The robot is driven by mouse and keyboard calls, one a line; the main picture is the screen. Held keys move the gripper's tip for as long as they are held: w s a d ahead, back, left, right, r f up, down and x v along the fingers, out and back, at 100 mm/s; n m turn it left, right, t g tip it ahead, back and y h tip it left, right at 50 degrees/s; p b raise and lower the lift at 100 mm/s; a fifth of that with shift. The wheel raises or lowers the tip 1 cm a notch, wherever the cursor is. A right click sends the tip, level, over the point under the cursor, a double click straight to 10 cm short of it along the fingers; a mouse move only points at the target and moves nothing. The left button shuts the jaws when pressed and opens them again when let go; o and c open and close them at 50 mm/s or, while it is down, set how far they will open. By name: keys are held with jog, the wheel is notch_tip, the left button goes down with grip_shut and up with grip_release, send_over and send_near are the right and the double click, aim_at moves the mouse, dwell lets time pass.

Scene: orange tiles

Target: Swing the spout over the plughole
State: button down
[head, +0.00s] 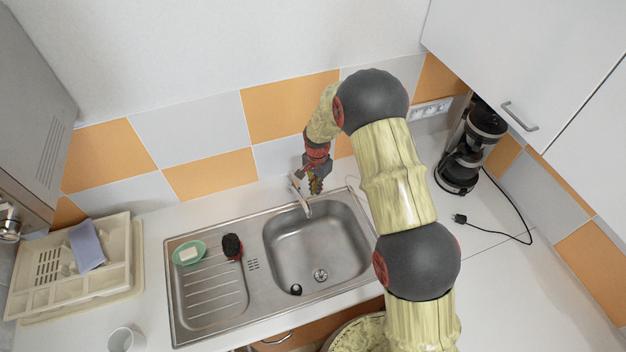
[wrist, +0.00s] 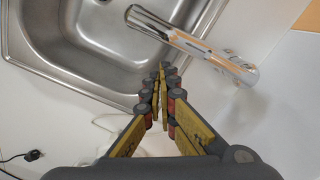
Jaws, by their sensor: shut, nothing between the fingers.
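The chrome tap spout (head: 303,202) points forward from the back rim, its tip near the basin's back left part. It also shows in the wrist view (wrist: 175,35), its tip reaching over the basin edge. The plughole (head: 320,274) is a round drain in the basin floor, well in front of the spout tip; the wrist view does not show it. My gripper (head: 316,190) is just right of the spout in the head view. In the wrist view my gripper (wrist: 161,72) has its fingertips together, empty, beside the spout with a small gap seeming to show.
The steel sink basin (head: 345,215) has a drainer at left with a green soap dish (head: 187,258) and a dark brush (head: 232,246). A black round piece (head: 296,289) lies in the basin. A coffee maker (head: 468,150) stands right; a dish rack (head: 110,275) stands left.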

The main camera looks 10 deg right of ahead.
notch_tip(320, 180, up, 6)
jog(key=shift+p, duration=0.95)
jog(key=s+d+r+n+b, duration=0.2)
jog(key=s+r+n+b, duration=0.25)
jog(key=s, duration=0.55)
jog(key=s+d+r+n+b, duration=0.2)
jog(key=s+r+n+b, duration=0.3)
jog(key=s, duration=0.5)
jog(key=s+d+t+b, duration=0.2)
jog(key=s+b, duration=0.5)
jog(key=b, duration=0.1)
jog(key=s+d+r+t+b, duration=0.1)
jog(key=s+t+b, duration=0.2)
jog(key=s+b, duration=0.5)
jog(key=shift+d+r+t, duration=0.15)
jog(key=shift+d+t, duration=0.15)
jog(key=shift+d, duration=0.1)
